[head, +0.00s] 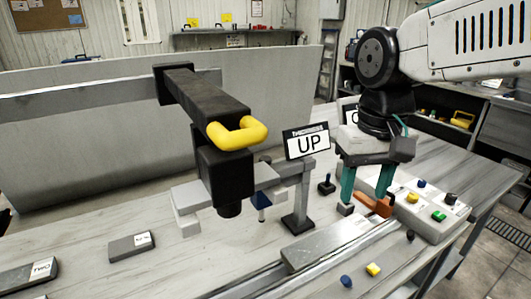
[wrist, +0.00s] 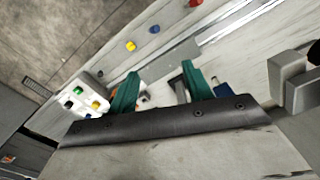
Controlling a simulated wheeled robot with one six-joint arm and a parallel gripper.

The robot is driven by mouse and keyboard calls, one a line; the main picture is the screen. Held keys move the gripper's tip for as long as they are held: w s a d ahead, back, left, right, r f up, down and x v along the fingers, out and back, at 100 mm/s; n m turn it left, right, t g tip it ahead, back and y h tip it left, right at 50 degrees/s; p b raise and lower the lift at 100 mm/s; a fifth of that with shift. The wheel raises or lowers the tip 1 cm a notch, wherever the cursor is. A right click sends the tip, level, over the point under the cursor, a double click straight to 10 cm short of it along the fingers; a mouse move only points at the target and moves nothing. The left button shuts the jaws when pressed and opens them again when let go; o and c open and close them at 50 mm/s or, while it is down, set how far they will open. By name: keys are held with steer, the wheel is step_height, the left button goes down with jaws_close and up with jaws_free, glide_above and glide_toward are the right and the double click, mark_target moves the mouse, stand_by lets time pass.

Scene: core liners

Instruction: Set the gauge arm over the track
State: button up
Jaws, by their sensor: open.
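The gauge arm (head: 205,92) is a thick black beam with a yellow loop handle (head: 238,133) and a black head hanging down at its front end. The head hangs above the bench, left of the metal track (head: 265,279). The track runs along the bench and also shows in the wrist view (wrist: 190,48). My gripper (head: 364,207) is open, pointing down right of the gauge arm, well apart from the handle. An orange-brown piece (head: 374,203) shows by its right finger; I cannot tell whether they touch. My gripper's two green fingers stand apart in the wrist view (wrist: 160,74).
A button box (head: 430,212) lies right of my gripper. Small coloured pegs (head: 373,269) and labelled grey blocks (head: 131,246) lie on the bench (head: 90,278).

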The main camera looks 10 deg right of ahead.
mark_target(265, 158)
steer(key=w+a+r+m, duration=0.1)
steer(key=w+a, duration=0.4)
steer(key=w, duration=0.1)
steer(key=w+a+r+m, duration=0.1)
steer(key=w+a+m, duration=0.1)
steer(key=w+a, duration=0.2)
steer(key=w+a+r+m, duration=0.1)
steer(key=w+a, duration=0.4)
steer(key=w, duration=0.5)
steer(key=shift+w+a+r+m, duration=0.1)
steer(key=shift+a+r+m, duration=0.2)
steer(key=shift+r, duration=0.1)
step_height(265, 158, down, 8)
steer(key=shift+r, duration=0.2)
steer(key=shift+c, duration=0.3)
jaws_close()
